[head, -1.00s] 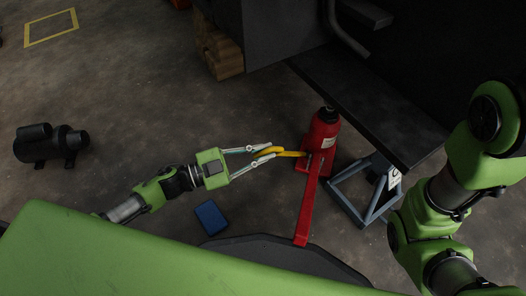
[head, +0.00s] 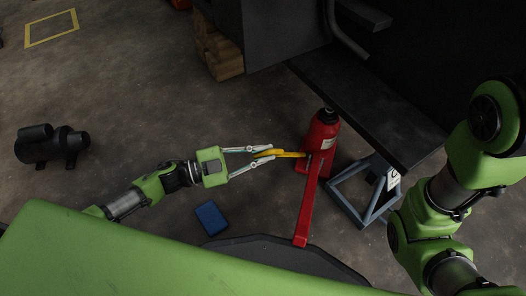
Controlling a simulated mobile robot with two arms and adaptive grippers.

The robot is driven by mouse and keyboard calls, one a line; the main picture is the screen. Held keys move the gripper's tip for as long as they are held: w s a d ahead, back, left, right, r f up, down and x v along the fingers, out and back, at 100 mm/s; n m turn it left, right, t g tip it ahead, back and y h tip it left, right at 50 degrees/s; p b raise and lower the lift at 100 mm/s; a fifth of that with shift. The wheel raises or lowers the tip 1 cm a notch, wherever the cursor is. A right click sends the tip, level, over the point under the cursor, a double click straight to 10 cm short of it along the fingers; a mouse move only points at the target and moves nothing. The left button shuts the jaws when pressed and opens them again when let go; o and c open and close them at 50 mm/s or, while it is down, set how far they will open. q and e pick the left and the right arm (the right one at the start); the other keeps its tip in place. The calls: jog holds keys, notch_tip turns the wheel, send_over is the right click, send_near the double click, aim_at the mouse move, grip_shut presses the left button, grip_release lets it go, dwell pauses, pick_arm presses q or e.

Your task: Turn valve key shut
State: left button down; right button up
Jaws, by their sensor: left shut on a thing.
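A yellow valve key (head: 287,154) reaches to the lower side of a red bottle jack (head: 322,136). My left gripper (head: 268,156) comes in from the left and is shut on the yellow key's near end. The key's far end meets the jack's base; how it seats there is too small to tell. The jack stands upright on the floor with its long red handle (head: 306,210) pointing toward me. My right arm shows at the right edge, but its gripper is out of view.
A grey jack stand (head: 365,200) stands close on the jack's right, under the dark forklift plate (head: 375,105). A blue box (head: 211,217) lies on the floor below my left gripper. A black motor-like part (head: 52,146) lies far left. The floor between is clear.

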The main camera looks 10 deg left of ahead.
pick_arm(q)
jog(key=m+g+p, duration=0.1)
jog(key=m+g, duration=0.1)
jog(key=m, duration=0.2)
jog(key=m+g+p, duration=0.1)
jog(key=m+g, duration=0.2)
jog(key=m, duration=0.1)
jog(key=shift+r+g+p, duration=0.15)
jog(key=shift+g+p, duration=0.15)
jog(key=m+g+p, duration=0.1)
jog(key=m+g, duration=0.1)
jog(key=m, duration=0.1)
jog(key=shift+y, duration=0.3)
jog(key=shift+s+m+g+y+p, duration=0.1)
jog(key=shift+m+g+y+p, duration=0.5)
jog(key=shift+m, duration=0.5)
jog(key=shift+f+m, duration=0.2)
jog(key=shift+m, duration=0.1)
jog(key=c, duration=2.1)
grip_release()
